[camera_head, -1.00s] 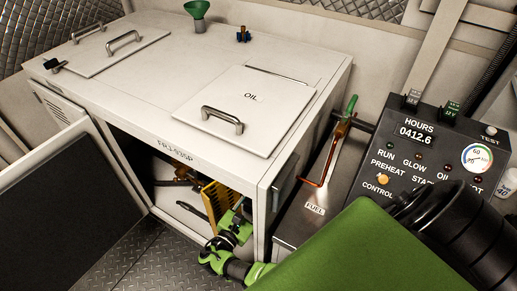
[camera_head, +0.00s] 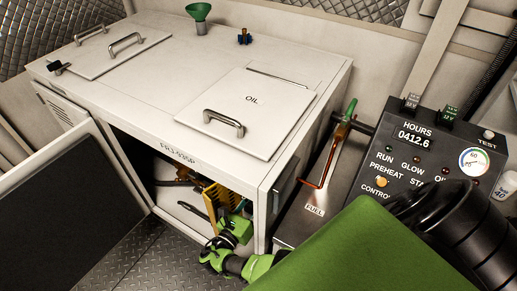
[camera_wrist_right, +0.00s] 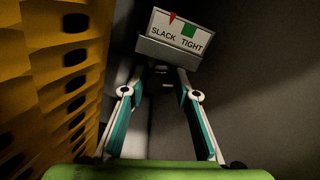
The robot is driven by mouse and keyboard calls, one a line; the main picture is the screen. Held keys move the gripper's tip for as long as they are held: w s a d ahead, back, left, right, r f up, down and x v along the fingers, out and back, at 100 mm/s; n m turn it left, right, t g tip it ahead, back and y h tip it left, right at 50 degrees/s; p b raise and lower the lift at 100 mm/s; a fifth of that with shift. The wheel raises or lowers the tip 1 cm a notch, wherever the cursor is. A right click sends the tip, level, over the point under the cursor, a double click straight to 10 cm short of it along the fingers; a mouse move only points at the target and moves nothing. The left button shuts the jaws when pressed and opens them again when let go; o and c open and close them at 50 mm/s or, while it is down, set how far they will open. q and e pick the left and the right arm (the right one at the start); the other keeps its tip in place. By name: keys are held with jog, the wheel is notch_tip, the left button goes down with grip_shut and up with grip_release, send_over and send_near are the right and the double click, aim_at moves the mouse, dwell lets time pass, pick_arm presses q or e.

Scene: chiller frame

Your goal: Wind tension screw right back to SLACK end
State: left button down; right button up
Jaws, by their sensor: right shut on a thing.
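The gauge plate (camera_wrist_right: 180,33) reads SLACK on the left and TIGHT on the right. Its red pointer (camera_wrist_right: 173,18) is at the upper left, above SLACK, and a green block (camera_wrist_right: 189,29) sits to its right. My right gripper (camera_wrist_right: 164,73) is shut with its fingertips just below the grey housing (camera_wrist_right: 168,52) under the plate. The tension screw between the tips is mostly hidden in shadow. In the head view my green right wrist (camera_head: 236,231) reaches into the open cabinet, and its fingers are hidden. My left gripper is not in view.
A yellow slotted part (camera_wrist_right: 50,80) stands close on the left of the right gripper. It also shows inside the cabinet (camera_head: 200,125). The open cabinet door (camera_head: 60,215) is at left, and the control panel (camera_head: 432,150) is at right.

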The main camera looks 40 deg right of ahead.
jog(key=shift+d+r, duration=0.1)
jog(key=shift+d, duration=0.05)
jog(key=o, duration=1.1)
jog(key=shift+c, duration=0.2)
notch_tip(320, 180, up, 10)
jog(key=shift+o, duration=0.2)
dwell(0.3)
